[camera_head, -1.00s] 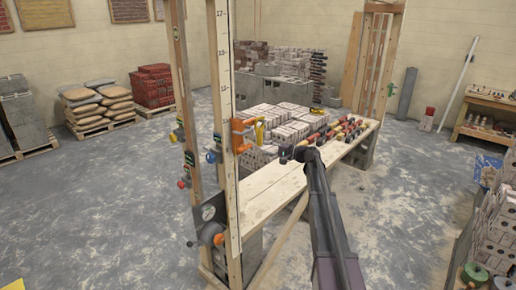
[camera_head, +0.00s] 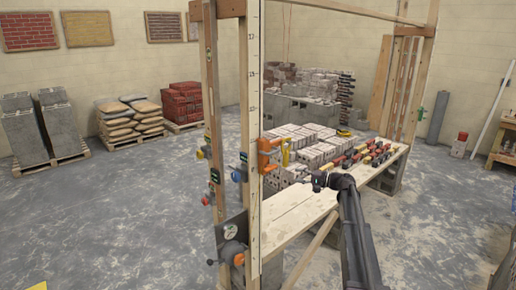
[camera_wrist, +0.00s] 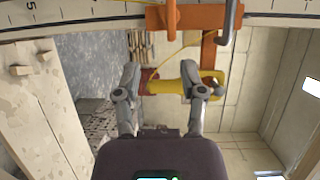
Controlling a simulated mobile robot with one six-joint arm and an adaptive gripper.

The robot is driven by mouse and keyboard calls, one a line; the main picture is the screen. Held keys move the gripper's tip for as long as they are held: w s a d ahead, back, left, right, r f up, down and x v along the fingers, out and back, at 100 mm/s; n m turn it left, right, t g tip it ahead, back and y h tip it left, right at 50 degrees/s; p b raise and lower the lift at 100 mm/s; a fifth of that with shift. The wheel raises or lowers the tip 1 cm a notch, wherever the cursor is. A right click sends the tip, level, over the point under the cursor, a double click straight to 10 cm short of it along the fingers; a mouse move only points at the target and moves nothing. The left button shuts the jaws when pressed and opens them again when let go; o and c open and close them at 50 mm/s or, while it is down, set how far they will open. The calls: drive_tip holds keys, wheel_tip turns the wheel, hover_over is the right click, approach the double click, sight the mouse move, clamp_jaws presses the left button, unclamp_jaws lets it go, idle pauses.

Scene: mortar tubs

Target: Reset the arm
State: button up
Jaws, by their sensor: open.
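My arm reaches up from the lower right in the head view, and my gripper (camera_head: 319,181) is at its end, in front of the plank bench (camera_head: 285,220). In the wrist view, my gripper (camera_wrist: 170,88) has its two grey fingers spread apart, with nothing held between them. A yellow object (camera_wrist: 172,87) shows behind the gap between the fingers. It appears to hang beside an orange clamp (camera_wrist: 195,18) on the measuring post. The clamp (camera_head: 268,154) also shows in the head view, left of my gripper.
The upright measuring post (camera_head: 253,110) stands left of my gripper. Pale blocks (camera_head: 310,155) and a row of red and yellow tools (camera_head: 365,155) lie on or behind the bench. Pallets with sacks (camera_head: 130,118) stand at the back left.

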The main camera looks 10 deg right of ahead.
drive_tip(key=s+a+f+n+g+h+b, duration=0.1)
drive_tip(key=s+a+f+n+g+h, duration=0.15)
drive_tip(key=s+a+f, duration=0.6)
drive_tip(key=s+a+f+n+g+h+b, duration=0.1)
drive_tip(key=s+a+f+g+h, duration=0.4)
drive_tip(key=s, duration=0.6)
drive_tip(key=s+d+f+n+h, duration=0.1)
drive_tip(key=s+f+h, duration=0.2)
drive_tip(key=s, duration=0.7)
drive_tip(key=s+d+f+n+g+h+b, duration=0.1)
drive_tip(key=s+f+h, duration=0.3)
drive_tip(key=s, duration=0.6)
drive_tip(key=shift+d+f+n, duration=0.25)
drive_tip(key=shift+f+n, duration=0.1)
drive_tip(key=shift+f, duration=0.1)
drive_tip(key=shift+g+h, duration=0.25)
